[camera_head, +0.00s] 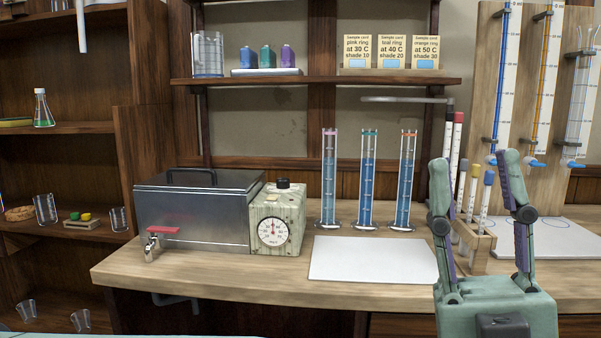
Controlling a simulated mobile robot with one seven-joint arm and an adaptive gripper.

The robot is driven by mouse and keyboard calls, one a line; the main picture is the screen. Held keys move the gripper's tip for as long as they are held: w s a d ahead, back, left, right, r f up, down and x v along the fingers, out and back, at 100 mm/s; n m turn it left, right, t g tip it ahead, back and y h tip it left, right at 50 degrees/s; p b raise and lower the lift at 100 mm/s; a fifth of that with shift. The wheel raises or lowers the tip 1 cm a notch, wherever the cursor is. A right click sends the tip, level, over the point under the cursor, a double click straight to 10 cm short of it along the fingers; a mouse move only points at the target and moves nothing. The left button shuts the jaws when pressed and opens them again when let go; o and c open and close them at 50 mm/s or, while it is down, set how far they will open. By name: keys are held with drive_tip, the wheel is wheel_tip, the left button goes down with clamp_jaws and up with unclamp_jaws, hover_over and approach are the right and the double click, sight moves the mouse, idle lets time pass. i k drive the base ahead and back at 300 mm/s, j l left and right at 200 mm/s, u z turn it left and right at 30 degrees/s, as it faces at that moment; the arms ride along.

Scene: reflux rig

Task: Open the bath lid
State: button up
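The bath (192,224) is a metal box at the left end of the wooden bench. Its dark grey lid (240,181) lies flat on top and is shut. A black handle (191,170) arches up from the lid. A tap with a red lever (163,231) is on the front. A speckled control box with a dial (274,230) adjoins the bath's right side. My gripper (508,160) is at the lower right, pointing up, with its fingers apart and nothing between them. It is well to the right of the bath.
Three tall blue-filled cylinders (367,185) stand right of the control box, behind a white mat (372,259). A rack of capped tubes (478,240) is behind my gripper. A shelf (320,82) with bottles and cards hangs above the bench, with open space between it and the lid.

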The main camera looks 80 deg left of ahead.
sight(174, 178)
drive_tip(key=u, duration=3)
